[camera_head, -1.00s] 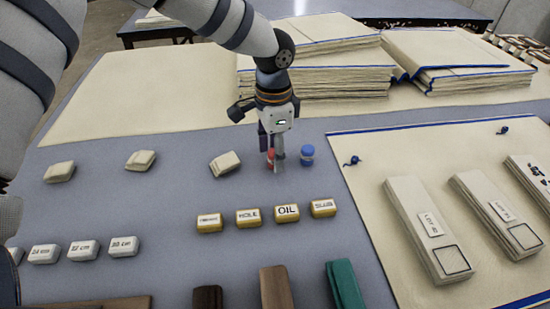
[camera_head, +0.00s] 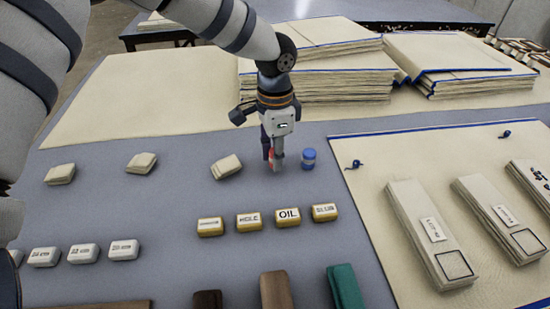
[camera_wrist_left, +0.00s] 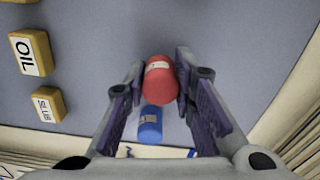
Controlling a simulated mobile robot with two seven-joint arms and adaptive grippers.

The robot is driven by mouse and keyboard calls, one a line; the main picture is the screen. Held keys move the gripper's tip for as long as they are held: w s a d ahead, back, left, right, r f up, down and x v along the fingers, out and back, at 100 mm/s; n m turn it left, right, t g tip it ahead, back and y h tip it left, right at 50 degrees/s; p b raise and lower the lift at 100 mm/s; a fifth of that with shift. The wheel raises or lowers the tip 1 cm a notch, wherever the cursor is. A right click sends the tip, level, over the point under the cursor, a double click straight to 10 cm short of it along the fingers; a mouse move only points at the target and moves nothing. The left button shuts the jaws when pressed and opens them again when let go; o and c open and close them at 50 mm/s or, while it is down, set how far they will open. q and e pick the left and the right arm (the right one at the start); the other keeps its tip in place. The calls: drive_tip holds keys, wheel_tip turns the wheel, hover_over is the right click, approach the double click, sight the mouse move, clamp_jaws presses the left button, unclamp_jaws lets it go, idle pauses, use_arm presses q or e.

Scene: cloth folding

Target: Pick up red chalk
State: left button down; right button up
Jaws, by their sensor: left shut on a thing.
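The red chalk (camera_wrist_left: 160,82) is a short red cylinder with a pale label, between the fingers of my left gripper (camera_wrist_left: 160,90) in the left wrist view. In the head view my left gripper (camera_head: 276,160) points down at the table, shut on the red chalk (camera_head: 271,160), which is partly hidden by a finger. My right gripper is not in view.
Yellow labelled blocks (camera_head: 249,221) lie in a row in front of the gripper. A pale block (camera_head: 226,167) sits to its left. Stacked cloths (camera_head: 315,85) are behind.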

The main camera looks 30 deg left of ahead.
use_arm(q)
drive_tip(key=s+d+r+p, duration=0.3)
drive_tip(key=s+d+r, duration=0.3)
drive_tip(key=s+r, duration=0.5)
drive_tip(key=shift+s+d+r, duration=0.4)
drive_tip(key=shift+s, duration=0.3)
drive_tip(key=c, duration=1.9)
unclamp_jaws()
drive_tip(key=c, duration=0.5)
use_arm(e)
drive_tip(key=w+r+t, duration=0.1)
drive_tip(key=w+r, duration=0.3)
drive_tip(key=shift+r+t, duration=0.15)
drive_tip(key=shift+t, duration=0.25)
